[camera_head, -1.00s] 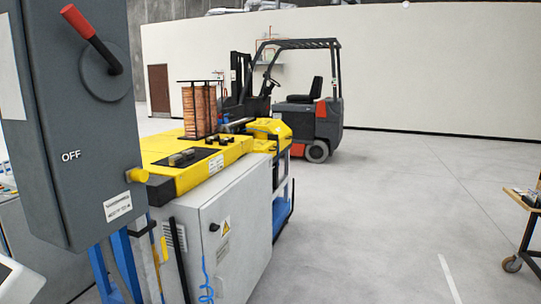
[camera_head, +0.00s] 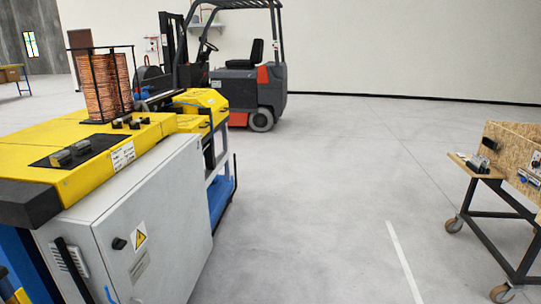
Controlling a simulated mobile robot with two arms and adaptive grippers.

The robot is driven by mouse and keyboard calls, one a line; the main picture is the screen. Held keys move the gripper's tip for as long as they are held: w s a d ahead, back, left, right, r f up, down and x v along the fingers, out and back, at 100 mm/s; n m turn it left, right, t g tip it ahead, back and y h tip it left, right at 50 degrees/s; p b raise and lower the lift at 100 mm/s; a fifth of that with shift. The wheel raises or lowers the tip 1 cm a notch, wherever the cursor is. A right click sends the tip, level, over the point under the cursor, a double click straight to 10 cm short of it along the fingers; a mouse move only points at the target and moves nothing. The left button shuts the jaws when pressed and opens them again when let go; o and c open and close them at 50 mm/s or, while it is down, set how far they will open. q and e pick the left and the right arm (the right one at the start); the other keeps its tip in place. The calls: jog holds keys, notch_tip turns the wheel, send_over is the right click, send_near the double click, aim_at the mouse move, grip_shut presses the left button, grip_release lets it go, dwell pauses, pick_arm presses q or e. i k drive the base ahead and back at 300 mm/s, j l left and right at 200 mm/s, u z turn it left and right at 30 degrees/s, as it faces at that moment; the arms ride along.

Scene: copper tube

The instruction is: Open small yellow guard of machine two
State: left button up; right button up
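A long machine with a yellow top (camera_head: 75,138) and a grey cabinet (camera_head: 150,225) stands on the left; I cannot tell whether it is machine two. At its far end is a smaller yellow cover (camera_head: 205,98), which may be the small guard; I cannot tell whether it is open or shut. A rack of copper coils (camera_head: 105,88) stands on the machine. Neither of my grippers is in view.
A forklift (camera_head: 245,85) is parked beyond the machine. A wheeled cart (camera_head: 500,180) with a wooden board stands at the right. The grey floor (camera_head: 310,190) between machine and cart is clear.

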aim_at(201, 124)
jog(key=i+l, duration=0.1)
jog(key=i, duration=0.85)
jog(key=i+l+z, duration=0.1)
jog(key=i, duration=0.9)
jog(key=i+l+u, duration=0.1)
jog(key=i+u, duration=0.35)
jog(key=i+l+u, duration=0.2)
jog(key=u, duration=0.3)
jog(key=i+l+u, duration=0.65)
jog(key=l+u, duration=0.25)
jog(key=j, duration=0.1)
